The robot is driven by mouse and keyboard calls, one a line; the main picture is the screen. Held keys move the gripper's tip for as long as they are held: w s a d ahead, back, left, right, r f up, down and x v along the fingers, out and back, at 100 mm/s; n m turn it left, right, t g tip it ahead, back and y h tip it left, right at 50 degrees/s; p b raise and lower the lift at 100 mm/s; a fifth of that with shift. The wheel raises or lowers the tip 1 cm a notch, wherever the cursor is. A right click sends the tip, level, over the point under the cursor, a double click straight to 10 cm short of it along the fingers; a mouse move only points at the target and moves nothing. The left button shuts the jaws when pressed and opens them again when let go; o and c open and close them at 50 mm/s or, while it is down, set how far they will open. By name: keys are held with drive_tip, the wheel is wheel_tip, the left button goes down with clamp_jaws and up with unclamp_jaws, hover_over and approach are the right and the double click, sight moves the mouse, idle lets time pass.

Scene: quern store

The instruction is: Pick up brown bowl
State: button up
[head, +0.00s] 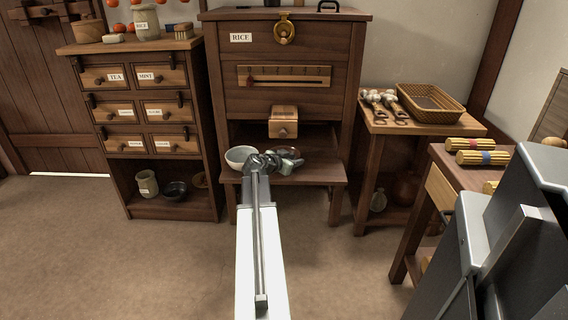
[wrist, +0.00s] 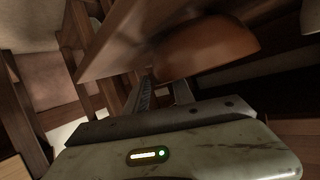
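The brown bowl (wrist: 212,48) shows in the wrist view, seen from the side and tilted in the picture, just beyond my gripper's fingers. My gripper (wrist: 162,90) has its two fingers apart there, with the bowl's near edge close to their tips. I cannot tell whether they touch it. In the head view my gripper (head: 264,161) is over the low shelf of the rice cabinet. The bowl is mostly hidden there behind and beside the gripper.
The rice cabinet (head: 290,85) rises behind, with a small wooden drawer (head: 284,122) above the shelf. A side table (head: 420,127) with a basket (head: 431,103) stands right.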

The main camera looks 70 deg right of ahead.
clamp_jaws()
idle(1.3)
